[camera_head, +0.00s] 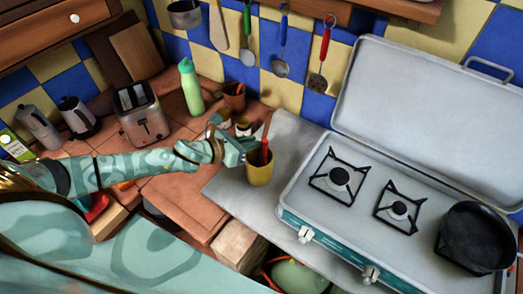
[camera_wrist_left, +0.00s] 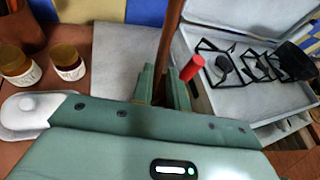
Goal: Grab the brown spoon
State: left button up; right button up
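The brown spoon (camera_head: 267,124) stands upright, slightly tilted, in a yellow cup (camera_head: 259,174) on the grey counter sheet, left of the stove. Its lower end is hidden in the cup. A red-handled utensil (camera_head: 264,152) stands beside it. My left gripper (camera_head: 248,148) is at the cup's rim. In the left wrist view the brown spoon's handle (camera_wrist_left: 170,38) runs between the two green fingers (camera_wrist_left: 161,88), which are close together with the handle filling the gap. The red handle (camera_wrist_left: 191,67) is outside the fingers, to the right. My right gripper is not in view.
Two small jars (camera_wrist_left: 68,62) and a brown pot (camera_head: 234,97) stand behind the gripper. A green bottle (camera_head: 191,88) and a toaster (camera_head: 142,115) are farther left. The open camping stove (camera_head: 350,225) with a black pan (camera_head: 476,237) takes up the right side.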

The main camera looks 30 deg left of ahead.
pick_arm(q)
jog(key=x, duration=0.3)
jog(key=b+x, duration=0.1)
jog(key=x, duration=0.1)
jog(key=shift+w+d+r, duration=0.15)
jog(key=shift+w+r, duration=0.1)
jog(key=shift+w, duration=0.05)
grip_shut()
